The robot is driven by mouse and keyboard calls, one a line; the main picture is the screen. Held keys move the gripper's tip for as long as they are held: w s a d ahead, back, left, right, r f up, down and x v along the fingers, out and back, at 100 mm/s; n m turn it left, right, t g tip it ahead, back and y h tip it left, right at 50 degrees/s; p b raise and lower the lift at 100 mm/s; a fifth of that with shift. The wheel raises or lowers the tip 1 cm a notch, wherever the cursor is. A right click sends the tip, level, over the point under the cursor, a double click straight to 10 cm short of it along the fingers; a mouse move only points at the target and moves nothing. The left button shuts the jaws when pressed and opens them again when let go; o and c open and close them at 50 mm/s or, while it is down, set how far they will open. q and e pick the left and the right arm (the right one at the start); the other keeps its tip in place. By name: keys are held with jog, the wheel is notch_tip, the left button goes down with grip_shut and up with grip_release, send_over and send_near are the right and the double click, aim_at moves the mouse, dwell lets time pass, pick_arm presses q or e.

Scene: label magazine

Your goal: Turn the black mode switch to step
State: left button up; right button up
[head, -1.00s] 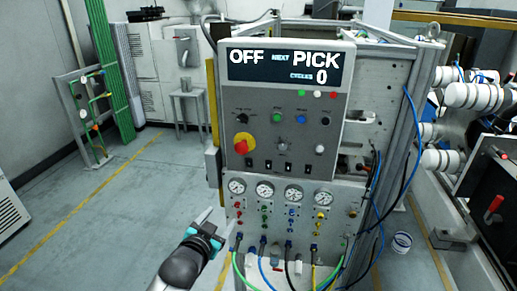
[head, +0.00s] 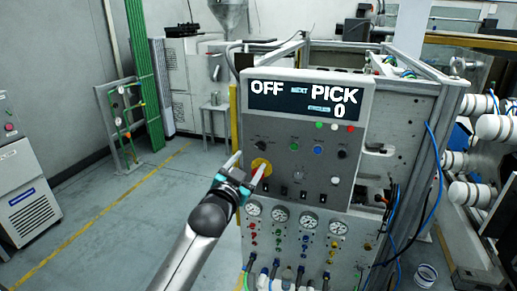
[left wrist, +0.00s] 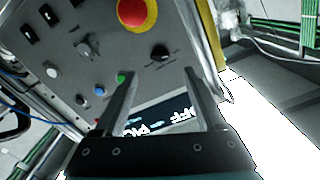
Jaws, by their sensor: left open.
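The black mode switch (head: 261,146) is a small knob at the upper left of the grey control panel (head: 300,175), below the display (head: 305,98). The display reads OFF, NEXT PICK and CYCLES 0. In the left wrist view the black switch (left wrist: 160,53) appears upside down, between the lines of the two fingers and beyond their tips. My left gripper (head: 250,162) is open and empty, in front of the panel's left edge and just below the switch. It shows in the left wrist view too (left wrist: 160,74). My right gripper is not in view.
A red emergency stop with a yellow ring (left wrist: 137,12) sits close below the switch, partly hidden by a finger in the head view. Green (head: 293,146) and blue (head: 318,149) buttons lie to the right. Gauges (head: 281,214) and hoses are lower down.

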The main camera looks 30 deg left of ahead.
aim_at(260, 148)
pick_arm(q)
jog(key=shift+x, duration=4.15)
grip_shut()
